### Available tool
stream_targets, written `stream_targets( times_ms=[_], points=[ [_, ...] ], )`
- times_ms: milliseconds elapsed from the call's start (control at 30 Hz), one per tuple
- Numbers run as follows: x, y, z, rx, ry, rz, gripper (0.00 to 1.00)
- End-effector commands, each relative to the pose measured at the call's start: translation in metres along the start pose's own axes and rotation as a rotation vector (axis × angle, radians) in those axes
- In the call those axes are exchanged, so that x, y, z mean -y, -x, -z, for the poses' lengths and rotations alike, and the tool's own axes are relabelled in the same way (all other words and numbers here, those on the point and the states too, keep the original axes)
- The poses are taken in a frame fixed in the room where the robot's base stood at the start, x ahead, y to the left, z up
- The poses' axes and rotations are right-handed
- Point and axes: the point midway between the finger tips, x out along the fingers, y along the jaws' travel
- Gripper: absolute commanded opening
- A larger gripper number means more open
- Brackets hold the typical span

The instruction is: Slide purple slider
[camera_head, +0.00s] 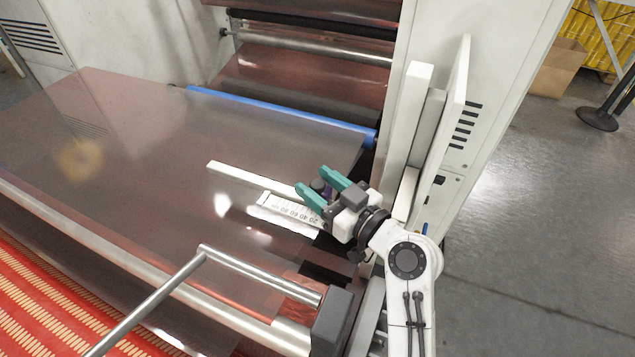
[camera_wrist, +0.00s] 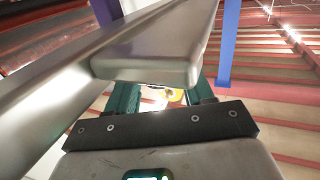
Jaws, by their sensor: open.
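My gripper (camera_head: 313,179) has two green fingers, spread apart, over the right part of the machine bed in the head view. A small purple piece (camera_head: 328,193), with a dark round knob beside it, shows between the fingers and looks like the purple slider. The fingers and wrist hide part of it, and I cannot tell whether they touch it. A white scale plate (camera_head: 290,210) with printed numbers lies just left of the gripper. In the wrist view my green fingers (camera_wrist: 165,92) stand apart behind a grey metal bar, and the slider is not clearly seen.
A long white bar (camera_head: 250,178) runs beside the scale. A blue roller (camera_head: 280,111) lies behind. A white machine column (camera_head: 420,120) stands close to the right of my gripper. A metal handle rail (camera_head: 250,266) is in front. The brown film surface (camera_head: 130,150) is clear at left.

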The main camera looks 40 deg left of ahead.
Motion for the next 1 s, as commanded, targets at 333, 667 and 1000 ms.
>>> stream_targets(
  times_ms=[333, 667, 1000],
  points=[
    [-0.001, 0.064, -0.002, -0.001, 0.000, -0.005, 0.52],
    [0.000, 0.100, -0.001, 0.000, 0.000, -0.002, 0.52],
    [0.000, 0.102, -0.001, 0.000, 0.000, -0.001, 0.52]
  ],
)
